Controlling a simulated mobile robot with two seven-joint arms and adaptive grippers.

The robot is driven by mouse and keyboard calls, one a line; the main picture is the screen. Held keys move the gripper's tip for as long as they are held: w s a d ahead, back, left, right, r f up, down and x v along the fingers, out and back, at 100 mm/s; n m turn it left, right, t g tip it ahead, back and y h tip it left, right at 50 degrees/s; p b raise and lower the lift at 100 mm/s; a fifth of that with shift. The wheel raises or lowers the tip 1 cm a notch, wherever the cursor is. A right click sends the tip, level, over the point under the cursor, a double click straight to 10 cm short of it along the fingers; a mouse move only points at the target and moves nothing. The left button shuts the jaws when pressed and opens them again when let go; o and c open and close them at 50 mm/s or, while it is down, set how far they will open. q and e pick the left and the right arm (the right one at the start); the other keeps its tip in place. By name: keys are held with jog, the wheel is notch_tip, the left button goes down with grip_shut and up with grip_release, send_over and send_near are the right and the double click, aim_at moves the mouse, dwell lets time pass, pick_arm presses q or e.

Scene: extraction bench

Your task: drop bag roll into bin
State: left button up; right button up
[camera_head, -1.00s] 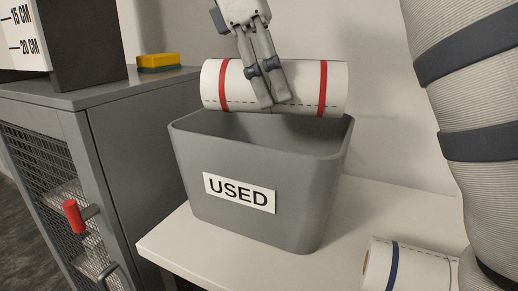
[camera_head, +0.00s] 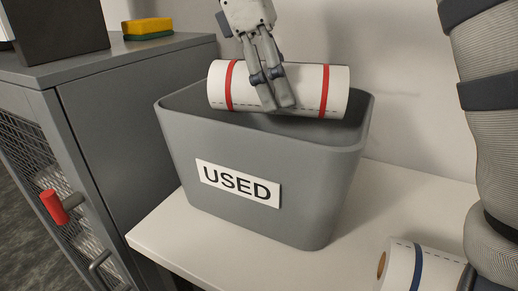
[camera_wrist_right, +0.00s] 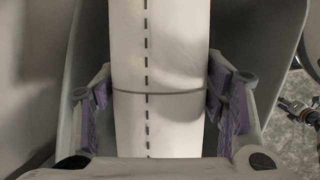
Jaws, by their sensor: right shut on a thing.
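A white bag roll (camera_head: 297,91) with two red bands and a dashed line lies sideways over the open top of the grey bin (camera_head: 255,155) labelled USED. My right gripper (camera_head: 276,95) reaches down from above and is shut on the roll near its middle. In the right wrist view the roll (camera_wrist_right: 160,120) sits between both finger pads, with the bin's grey walls around it. The bin's inside is mostly hidden. My left gripper is not in view.
A second white roll with a blue band (camera_head: 405,268) lies on the white table (camera_head: 165,240) at the lower right.

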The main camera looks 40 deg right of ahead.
jog(key=o, duration=1.5)
